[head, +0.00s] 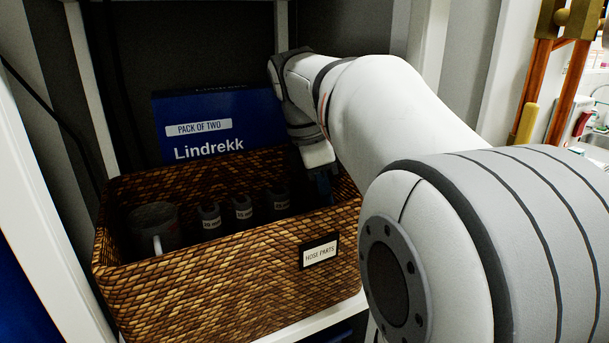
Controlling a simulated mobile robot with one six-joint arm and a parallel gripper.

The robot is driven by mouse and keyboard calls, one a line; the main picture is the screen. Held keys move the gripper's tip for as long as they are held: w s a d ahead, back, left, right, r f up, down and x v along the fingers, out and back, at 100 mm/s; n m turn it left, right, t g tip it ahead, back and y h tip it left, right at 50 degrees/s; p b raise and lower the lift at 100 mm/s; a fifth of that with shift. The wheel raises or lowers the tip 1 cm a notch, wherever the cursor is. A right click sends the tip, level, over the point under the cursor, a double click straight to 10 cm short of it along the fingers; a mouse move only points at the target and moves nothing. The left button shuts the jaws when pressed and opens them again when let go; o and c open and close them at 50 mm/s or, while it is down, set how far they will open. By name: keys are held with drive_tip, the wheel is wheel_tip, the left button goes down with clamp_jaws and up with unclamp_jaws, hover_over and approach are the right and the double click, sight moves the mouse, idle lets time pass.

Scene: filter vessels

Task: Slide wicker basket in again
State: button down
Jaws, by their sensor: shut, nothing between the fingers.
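The brown wicker basket (220,285) stands on a white shelf inside a cabinet, with its front wall facing me. It sits slightly askew, and a "HOSE PARTS" label (319,252) is on the right of its front. My gripper (323,195) points down at the basket's right end, its dark fingers low behind the front rim. The fingers are shut with nothing between them. Whether they touch the basket wall cannot be told. My arm covers the space right of the basket.
Inside the basket are a dark mug (153,228) and several small labelled dark bottles (243,208). A blue Lindrekk box (215,122) stands behind it. A white upright (90,90) borders the left. A strip of white shelf edge (318,318) shows below the basket.

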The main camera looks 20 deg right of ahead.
drive_tip(key=shift+s+d, duration=0.2)
drive_tip(key=shift+d, duration=0.4)
drive_tip(key=shift+s+d, duration=0.2)
drive_tip(key=shift+d, duration=0.4)
drive_tip(key=shift+s+d+p, duration=0.2)
drive_tip(key=shift+d+p, duration=0.35)
drive_tip(key=shift+d, duration=0.2)
